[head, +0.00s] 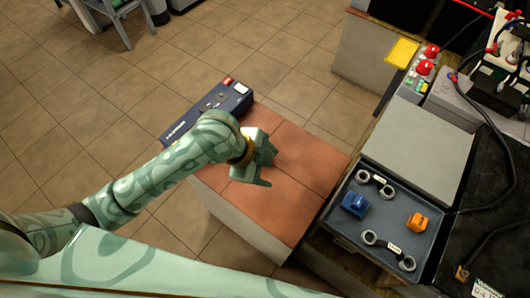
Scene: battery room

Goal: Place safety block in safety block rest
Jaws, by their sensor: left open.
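My left gripper (270,168) is open and empty, above the red-tiled top of a counter (310,165). A blue block (355,204) and an orange block (418,222) sit in a grey tray (385,255) to the right of the gripper. I cannot tell which thing is the safety block or which is its rest. A flat yellow piece (401,53) lies at the upper right, on the edge of the far unit. My right gripper is not in view.
A dark blue box (208,108) lies at the counter's far left edge. A grey flat top (425,150) stands beyond the tray. Batteries with cables (500,75) and a red-knobbed grey box (410,82) are at the right.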

